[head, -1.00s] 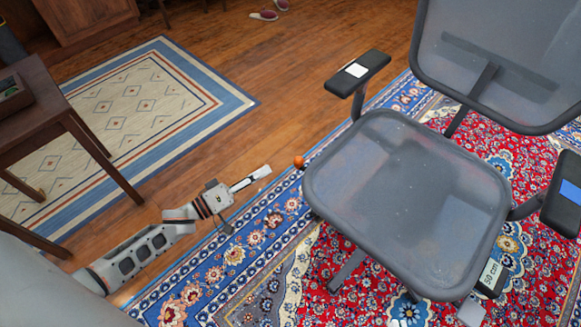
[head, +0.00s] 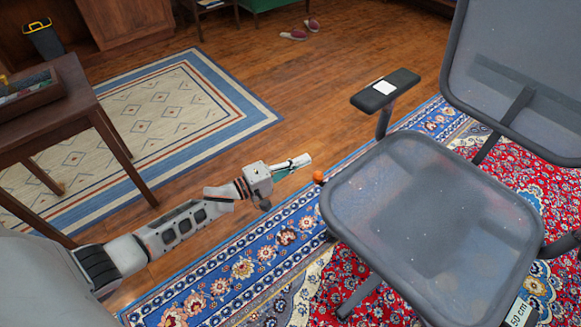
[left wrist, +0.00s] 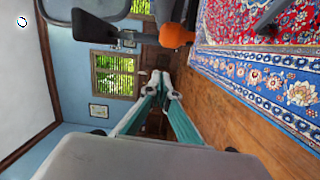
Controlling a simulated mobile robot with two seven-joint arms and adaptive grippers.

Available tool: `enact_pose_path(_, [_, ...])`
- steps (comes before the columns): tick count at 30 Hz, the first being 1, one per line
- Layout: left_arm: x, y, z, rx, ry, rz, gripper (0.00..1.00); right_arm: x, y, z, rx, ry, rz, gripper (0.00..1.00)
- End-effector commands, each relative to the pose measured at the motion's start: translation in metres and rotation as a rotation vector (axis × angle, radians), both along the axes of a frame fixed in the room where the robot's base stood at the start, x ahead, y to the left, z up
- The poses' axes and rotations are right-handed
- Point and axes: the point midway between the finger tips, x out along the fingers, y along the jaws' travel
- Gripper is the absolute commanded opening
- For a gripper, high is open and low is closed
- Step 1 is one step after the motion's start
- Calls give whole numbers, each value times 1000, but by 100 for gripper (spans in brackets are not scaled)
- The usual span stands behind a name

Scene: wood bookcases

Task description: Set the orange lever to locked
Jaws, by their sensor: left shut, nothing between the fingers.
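The orange lever (head: 318,177) is a small orange knob at the left side of the grey mesh chair seat (head: 430,215). In the left wrist view the orange lever (left wrist: 177,35) shows larger, above the fingertips in the picture. My left gripper (head: 306,160) is shut and empty. Its fingertips are close to the lever, just up and left of it in the head view, and look apart from it. In the left wrist view the gripper (left wrist: 162,78) has its teal-sided fingers together at the tips. The lever's setting cannot be read. My right gripper is not in view.
The chair's armrest (head: 385,90) stands above the lever's side. A wooden table (head: 60,105) is at the left. A patterned blue and red rug (head: 245,255) lies beneath the chair. Bare wood floor (head: 290,110) is open behind the gripper. A bin (head: 44,38) stands far left.

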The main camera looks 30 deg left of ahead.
Motion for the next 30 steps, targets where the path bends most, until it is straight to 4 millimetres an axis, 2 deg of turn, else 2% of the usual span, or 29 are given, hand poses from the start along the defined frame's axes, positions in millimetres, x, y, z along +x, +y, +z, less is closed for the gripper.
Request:
enact_pose_path(2, [9, -6, -4, 0, 4, 1, 0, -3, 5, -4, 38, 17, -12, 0])
enact_pose_path(12, [-16, -29, -4, 0, 1, 0, 0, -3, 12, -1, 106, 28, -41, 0])
enact_pose_path(26, [-20, -32, -2, 0, -1, 1, 0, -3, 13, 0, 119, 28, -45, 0])
enact_pose_path(30, [-22, -33, 3, -4, -7, 28, 0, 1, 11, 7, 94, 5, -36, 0])
